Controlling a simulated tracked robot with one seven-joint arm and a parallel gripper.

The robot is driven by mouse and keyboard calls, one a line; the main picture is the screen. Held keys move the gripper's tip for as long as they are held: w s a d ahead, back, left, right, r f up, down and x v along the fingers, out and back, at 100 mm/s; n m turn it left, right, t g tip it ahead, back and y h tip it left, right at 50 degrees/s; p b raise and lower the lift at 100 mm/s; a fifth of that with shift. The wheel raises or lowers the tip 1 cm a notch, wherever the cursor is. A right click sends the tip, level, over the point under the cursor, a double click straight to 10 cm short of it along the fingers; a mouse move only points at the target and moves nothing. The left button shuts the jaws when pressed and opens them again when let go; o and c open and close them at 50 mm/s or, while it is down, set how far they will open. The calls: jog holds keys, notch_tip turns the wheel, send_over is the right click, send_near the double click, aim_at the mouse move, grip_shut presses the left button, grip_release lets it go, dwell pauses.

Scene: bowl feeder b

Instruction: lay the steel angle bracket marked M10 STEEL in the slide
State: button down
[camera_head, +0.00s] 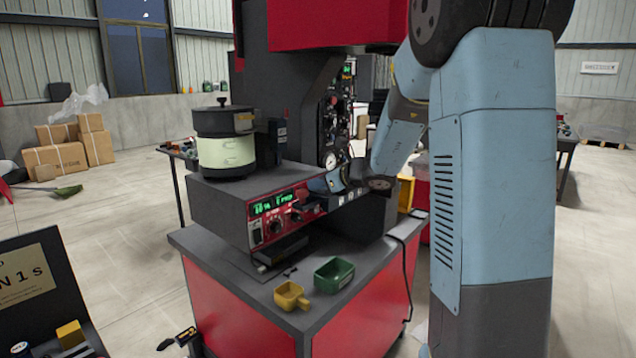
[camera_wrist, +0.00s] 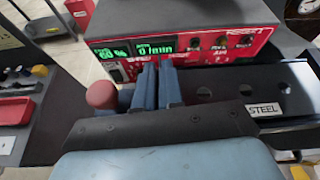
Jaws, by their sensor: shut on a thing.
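My gripper (camera_wrist: 157,68) shows in the wrist view as two blue fingers close together in front of the red control panel. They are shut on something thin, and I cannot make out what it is. Right of the fingers lies a dark plate (camera_wrist: 222,92) with round holes and a white label (camera_wrist: 264,110) reading STEEL. The black bar of my gripper covers its near edge. I cannot tell whether this plate is the bracket or part of the slide. No M10 mark is readable.
The red panel (camera_head: 272,215) has lit green displays and knobs. A red round knob (camera_wrist: 101,92) is close left of my fingers. A yellow scoop (camera_head: 291,296) and a green bin (camera_head: 334,275) stand on the bench's front. A round feeder bowl (camera_head: 226,153) sits on the machine.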

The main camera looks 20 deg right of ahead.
jog(key=shift+f, duration=0.5)
jog(key=c, duration=1.2)
grip_release()
jog(key=shift+f, duration=0.1)
jog(key=v, duration=1.3)
jog(key=shift+s+d, duration=0.15)
jog(key=shift+s, duration=0.2)
